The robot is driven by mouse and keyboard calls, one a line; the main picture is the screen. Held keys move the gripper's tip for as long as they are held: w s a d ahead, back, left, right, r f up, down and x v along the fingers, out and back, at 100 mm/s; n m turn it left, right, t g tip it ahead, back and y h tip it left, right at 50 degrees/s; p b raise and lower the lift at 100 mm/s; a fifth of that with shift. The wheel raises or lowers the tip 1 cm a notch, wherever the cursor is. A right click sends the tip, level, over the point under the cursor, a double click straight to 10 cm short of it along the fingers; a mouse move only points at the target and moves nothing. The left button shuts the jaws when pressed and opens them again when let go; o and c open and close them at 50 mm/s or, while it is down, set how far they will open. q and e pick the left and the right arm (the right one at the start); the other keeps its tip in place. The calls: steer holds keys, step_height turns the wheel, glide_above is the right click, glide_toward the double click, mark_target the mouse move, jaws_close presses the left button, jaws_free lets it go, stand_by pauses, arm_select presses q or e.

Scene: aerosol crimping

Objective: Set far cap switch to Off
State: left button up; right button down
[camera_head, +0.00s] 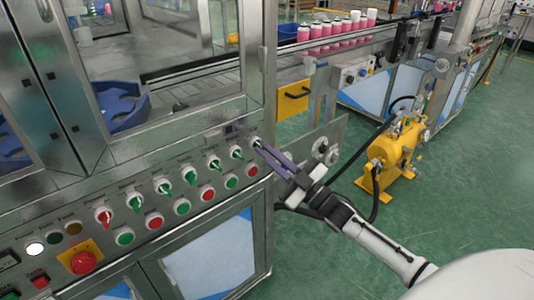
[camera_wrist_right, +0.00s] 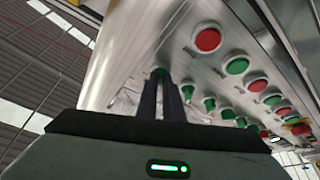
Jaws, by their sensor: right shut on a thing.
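The control panel carries a row of green selector switches. The switch at its far right end (camera_head: 257,142) is partly covered by my right gripper's fingers, and I take it to be the far cap switch; its label is too small to read. My right gripper (camera_head: 262,148) reaches it from the lower right, with its fingers closed on the knob. In the right wrist view the dark fingers (camera_wrist_right: 160,92) lie close together, with a bit of the green knob (camera_wrist_right: 158,73) at their tips. The knob's exact angle is hidden. My left gripper is not in view.
Another green switch (camera_head: 238,153) sits just left of the held one. Below is a row of red and green buttons, the nearest a red button (camera_head: 252,170). A yellow pump unit (camera_head: 395,150) stands on the floor to the right. Open green floor lies around my arm.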

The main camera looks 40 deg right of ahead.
steer(key=shift+n+y, duration=0.4)
steer(key=shift+n, duration=0.2)
steer(key=c, duration=1.9)
jaws_free()
steer(key=v, duration=1)
steer(key=shift+s, duration=0.2)
